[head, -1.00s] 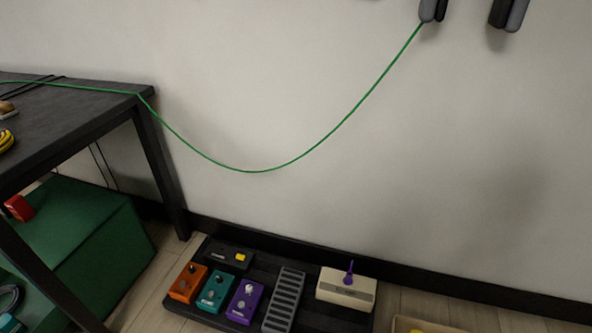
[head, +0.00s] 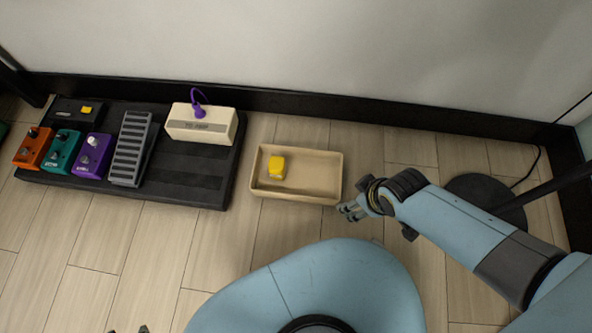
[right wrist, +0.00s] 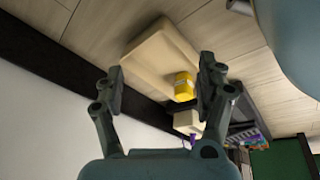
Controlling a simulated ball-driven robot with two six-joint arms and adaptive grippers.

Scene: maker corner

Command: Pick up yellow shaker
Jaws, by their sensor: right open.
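The yellow shaker (head: 277,167) lies in the left half of a shallow beige tray (head: 318,198) on the floor. My right gripper (head: 350,211) is just off the tray's right front corner, apart from the shaker. In the right wrist view, my right gripper (right wrist: 160,72) is open and empty. There the yellow shaker (right wrist: 184,86) shows beyond the fingers, nearer the right one, in the tray (right wrist: 150,62). Only small dark tips of my left gripper (head: 129,330) show at the bottom edge, too little to tell its state.
A black pedalboard (head: 190,180) with orange, teal and purple pedals and a cream box (head: 203,124) stands left of the tray. A round dark stand base (head: 487,200) with a pole is at right. A wall with a black skirting runs behind.

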